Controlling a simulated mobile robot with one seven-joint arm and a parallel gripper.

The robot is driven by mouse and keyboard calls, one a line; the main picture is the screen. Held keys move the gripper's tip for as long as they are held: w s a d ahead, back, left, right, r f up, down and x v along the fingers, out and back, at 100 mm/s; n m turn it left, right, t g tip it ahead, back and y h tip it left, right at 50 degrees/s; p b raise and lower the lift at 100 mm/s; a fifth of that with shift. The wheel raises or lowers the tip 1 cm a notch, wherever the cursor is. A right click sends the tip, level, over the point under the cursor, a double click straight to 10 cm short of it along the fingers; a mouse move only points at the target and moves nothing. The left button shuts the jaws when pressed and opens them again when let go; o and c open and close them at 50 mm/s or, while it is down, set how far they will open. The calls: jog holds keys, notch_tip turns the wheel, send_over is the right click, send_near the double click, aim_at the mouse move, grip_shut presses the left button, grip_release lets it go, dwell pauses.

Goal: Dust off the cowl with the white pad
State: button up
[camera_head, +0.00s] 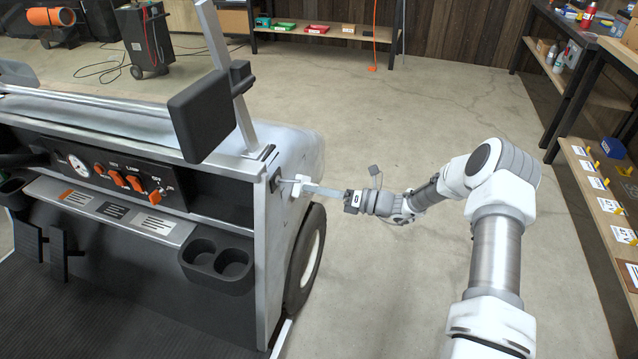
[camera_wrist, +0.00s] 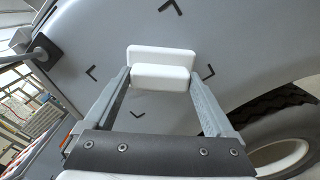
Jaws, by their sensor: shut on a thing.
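The white pad (camera_head: 298,186) is held between the fingertips of my gripper (camera_head: 306,188), beside the cart's front right corner. In the wrist view the pad (camera_wrist: 162,54) shows as a wide white slab with a smaller white block that sits between the two grey fingers (camera_wrist: 160,80). The cowl (camera_head: 304,152) is the cart's smooth grey side panel above the wheel. In the wrist view the cowl (camera_wrist: 235,35) fills the background behind the pad and bears several black corner marks around it. I cannot tell whether the pad touches the cowl.
A black mirror-like box (camera_head: 203,115) on a slanted metal post (camera_head: 228,70) stands above the dashboard (camera_head: 110,175). The front wheel (camera_head: 308,255) is below the cowl. A shelf unit (camera_head: 590,180) stands at the right. The concrete floor (camera_head: 400,120) between is clear.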

jog(key=shift+s+a+r+p, duration=0.1)
jog(key=shift+s+a+p, duration=0.45)
jog(key=shift+s, duration=0.3)
jog(key=shift+s+a+f+p, duration=0.1)
jog(key=shift+s+a+p, duration=0.2)
jog(key=shift+s+p, duration=0.5)
jog(key=shift+s+a+r+p, duration=0.1)
jog(key=shift+s+a+p, duration=0.4)
jog(key=shift+s, duration=0.4)
jog(key=shift+s+a+p, duration=0.25)
jog(key=shift+s+a, duration=0.05)
jog(key=shift+s, duration=0.25)
jog(key=shift+s+a+p, duration=0.25)
jog(key=shift+s, duration=0.25)
jog(key=p+v, duration=0.1)
jog(key=v, duration=0.5)
jog(key=shift+w+d, duration=0.1)
jog(key=shift+d, duration=0.05)
jog(key=v, duration=0.3)
